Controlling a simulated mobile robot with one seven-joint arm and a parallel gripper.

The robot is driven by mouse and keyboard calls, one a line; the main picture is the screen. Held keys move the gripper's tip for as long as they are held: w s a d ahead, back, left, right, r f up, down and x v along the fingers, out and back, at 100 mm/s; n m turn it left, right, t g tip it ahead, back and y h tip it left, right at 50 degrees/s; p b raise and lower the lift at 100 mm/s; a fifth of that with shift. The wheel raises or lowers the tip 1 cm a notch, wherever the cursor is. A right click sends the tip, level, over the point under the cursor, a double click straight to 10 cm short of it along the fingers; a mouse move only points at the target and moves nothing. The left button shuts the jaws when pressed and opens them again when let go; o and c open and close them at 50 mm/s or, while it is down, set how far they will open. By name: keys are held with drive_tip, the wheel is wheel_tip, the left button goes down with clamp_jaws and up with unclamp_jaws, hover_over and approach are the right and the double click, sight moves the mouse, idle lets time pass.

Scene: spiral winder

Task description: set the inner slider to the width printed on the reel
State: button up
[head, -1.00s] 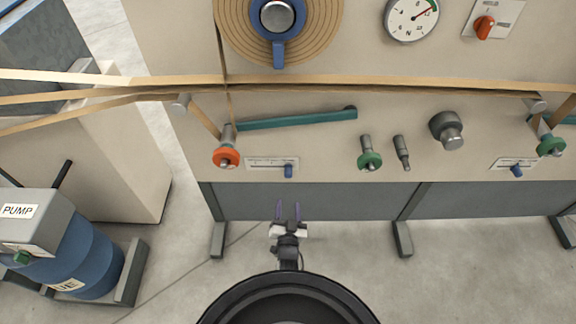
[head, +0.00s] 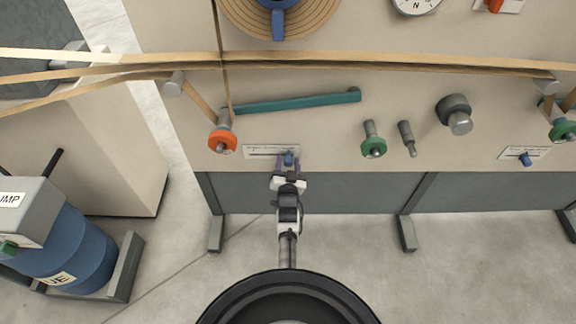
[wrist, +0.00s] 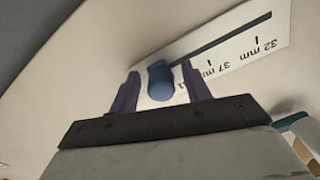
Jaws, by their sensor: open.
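The left slider scale (head: 262,151) is a white plate with a dark slot on the panel's lower edge, and its blue knob (head: 289,159) sits near the right end. My gripper (head: 288,164) is open, with its purple fingers at the knob. In the wrist view the blue knob (wrist: 160,80) stands between the two spread fingers (wrist: 160,92). The scale plate (wrist: 225,52) there reads upside down, with "32" and "37 mm" legible and a third mark mostly hidden by a finger. A second slider plate (head: 525,153) with a blue knob (head: 526,160) is at the far right. No reel print is readable.
An orange knob (head: 222,141) sits just left above the left scale. Green knobs (head: 374,147) and a teal bar (head: 297,103) are on the panel. Tan strips (head: 380,63) run across above. A blue pump drum (head: 75,250) stands at left. The floor below the panel is open.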

clamp_jaws()
idle(0.3)
